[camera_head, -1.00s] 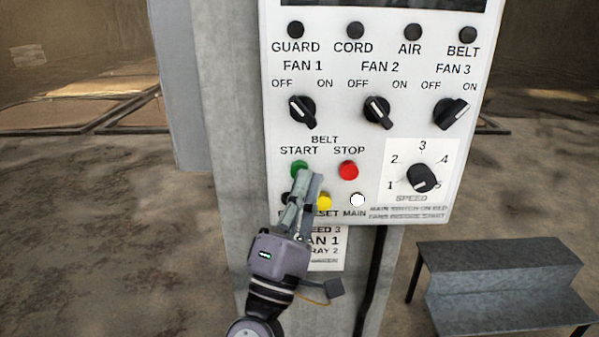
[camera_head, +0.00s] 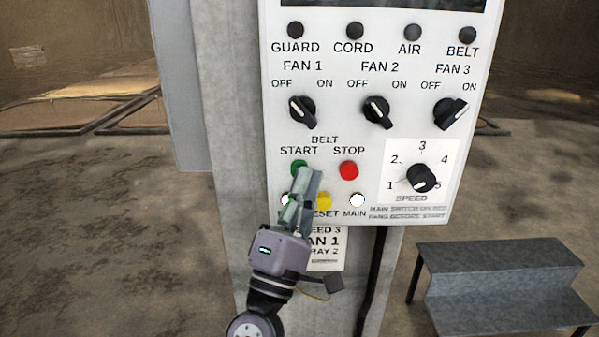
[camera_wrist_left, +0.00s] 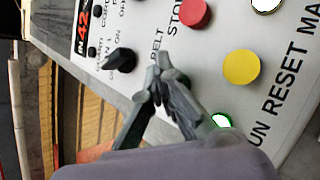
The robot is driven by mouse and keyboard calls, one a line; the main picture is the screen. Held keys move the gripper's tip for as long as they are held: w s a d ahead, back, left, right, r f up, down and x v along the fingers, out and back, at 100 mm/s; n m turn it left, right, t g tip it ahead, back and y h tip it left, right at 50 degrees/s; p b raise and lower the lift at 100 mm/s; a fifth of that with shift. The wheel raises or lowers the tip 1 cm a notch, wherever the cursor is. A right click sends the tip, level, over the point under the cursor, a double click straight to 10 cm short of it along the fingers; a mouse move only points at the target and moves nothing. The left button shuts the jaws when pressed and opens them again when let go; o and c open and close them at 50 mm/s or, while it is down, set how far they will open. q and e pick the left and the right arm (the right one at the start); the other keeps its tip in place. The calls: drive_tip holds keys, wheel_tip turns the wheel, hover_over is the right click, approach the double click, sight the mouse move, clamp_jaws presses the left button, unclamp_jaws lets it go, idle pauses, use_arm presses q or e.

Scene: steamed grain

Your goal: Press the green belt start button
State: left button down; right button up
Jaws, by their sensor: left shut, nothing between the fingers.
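The green belt start button (camera_head: 299,166) is on the white control panel, under the word START. The closed fingers of my left gripper (camera_head: 309,174) cover its lower right part in the head view. I cannot tell whether they touch it. The lamp at RUN glows white, partly behind the gripper in the head view (camera_head: 285,200) and with a green rim in the left wrist view (camera_wrist_left: 221,121). My right gripper is not in view.
The red stop button (camera_head: 348,170) is just right of the start button. The yellow reset button (camera_head: 324,201) and the lit white MAIN lamp (camera_head: 357,200) are below. Fan knobs (camera_head: 302,112) sit above. A grey step (camera_head: 505,285) stands at lower right.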

use_arm(q)
drive_tip(key=shift+s, duration=0.9)
drive_tip(key=shift+p, duration=0.3)
drive_tip(key=s+p, duration=0.1)
drive_tip(key=s, duration=0.4)
